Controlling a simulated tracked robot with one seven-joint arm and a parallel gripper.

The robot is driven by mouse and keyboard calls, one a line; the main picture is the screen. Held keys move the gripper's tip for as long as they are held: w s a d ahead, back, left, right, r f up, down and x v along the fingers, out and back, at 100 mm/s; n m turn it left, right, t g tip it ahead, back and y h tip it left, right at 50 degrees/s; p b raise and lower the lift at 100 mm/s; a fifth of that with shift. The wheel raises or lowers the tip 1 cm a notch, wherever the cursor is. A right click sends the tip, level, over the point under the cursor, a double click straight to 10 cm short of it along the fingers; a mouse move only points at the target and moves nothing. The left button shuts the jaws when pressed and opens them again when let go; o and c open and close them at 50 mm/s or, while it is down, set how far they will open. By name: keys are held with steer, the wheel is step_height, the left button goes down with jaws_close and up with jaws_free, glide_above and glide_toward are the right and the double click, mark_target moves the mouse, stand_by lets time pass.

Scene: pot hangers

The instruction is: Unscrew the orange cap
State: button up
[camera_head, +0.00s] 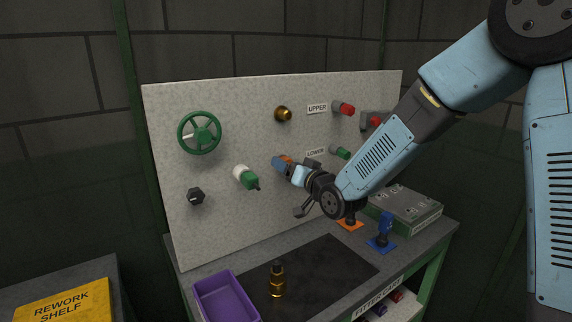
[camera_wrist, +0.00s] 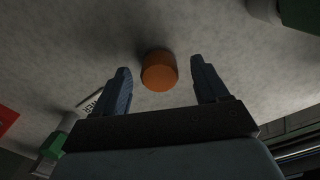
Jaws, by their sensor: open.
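The orange cap (camera_wrist: 159,71) is a short round cylinder standing out from the grey panel. In the wrist view it sits between and slightly beyond the two blue fingertips of my gripper (camera_wrist: 162,72), with a gap on each side. My gripper is open and empty. In the head view my gripper (camera_head: 279,164) reaches the panel left of the LOWER label. There, only a small part of the orange cap (camera_head: 287,158) shows behind the blue finger. Whether a finger touches the cap's face cannot be told.
The panel (camera_head: 235,110) also carries a green wheel (camera_head: 200,133), a brass knob (camera_head: 283,114), a white-green fitting (camera_head: 246,177) and a red knob (camera_head: 344,108). Below stand a purple tray (camera_head: 226,298), a brass fitting (camera_head: 277,280) and a blue part (camera_head: 383,234).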

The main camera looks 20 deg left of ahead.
steer(key=m, duration=0.9)
steer(key=c, duration=1.3)
steer(key=n, duration=2.1)
steer(key=o, duration=1.3)
